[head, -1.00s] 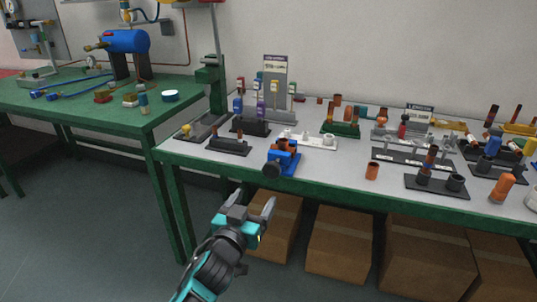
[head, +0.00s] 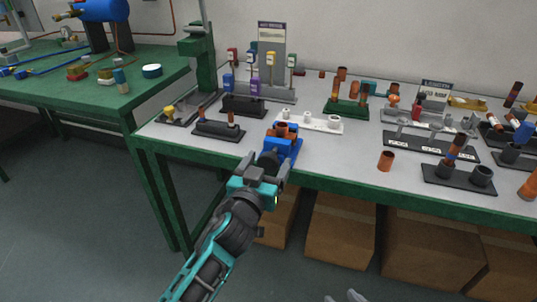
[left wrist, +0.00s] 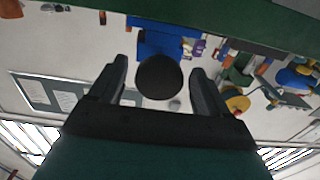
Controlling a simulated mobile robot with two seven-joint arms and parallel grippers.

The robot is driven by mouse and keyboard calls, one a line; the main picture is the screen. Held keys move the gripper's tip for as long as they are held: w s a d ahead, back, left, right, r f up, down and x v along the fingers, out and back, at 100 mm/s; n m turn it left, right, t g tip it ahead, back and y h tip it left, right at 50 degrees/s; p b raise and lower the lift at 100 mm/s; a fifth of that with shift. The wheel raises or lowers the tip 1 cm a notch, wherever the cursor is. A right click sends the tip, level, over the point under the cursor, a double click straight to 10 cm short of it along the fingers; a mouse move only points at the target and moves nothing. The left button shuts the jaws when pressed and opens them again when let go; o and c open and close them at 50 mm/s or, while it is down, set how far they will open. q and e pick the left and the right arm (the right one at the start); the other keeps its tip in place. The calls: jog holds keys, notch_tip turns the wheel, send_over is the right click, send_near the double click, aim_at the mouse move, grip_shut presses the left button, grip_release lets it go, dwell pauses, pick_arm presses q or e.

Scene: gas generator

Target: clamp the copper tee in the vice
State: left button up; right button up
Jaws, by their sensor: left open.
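The blue vice (head: 294,150) stands at the front edge of the grey bench. The copper tee (head: 283,130) sits at the top of the vice, between its jaws; whether they grip it cannot be told. My left gripper (head: 268,168) is open at the front of the vice. In the left wrist view, the vice's round black knob (left wrist: 160,77) shows between its two fingers, with clear gaps on both sides, and the blue vice body (left wrist: 150,42) is behind it. Grey tips that look like my right gripper (head: 345,296) just enter at the bottom edge of the head view.
A black stand with copper stubs (head: 218,130) is left of the vice, and a white holder (head: 310,123) is behind it. A loose copper piece (head: 386,161) stands to the right. Cardboard boxes (head: 340,235) are under the bench. A green table (head: 100,100) adjoins at left.

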pick_arm(q)
jog(key=shift+w+d, duration=0.15)
jog(key=shift+w, duration=0.15)
jog(key=c, duration=1)
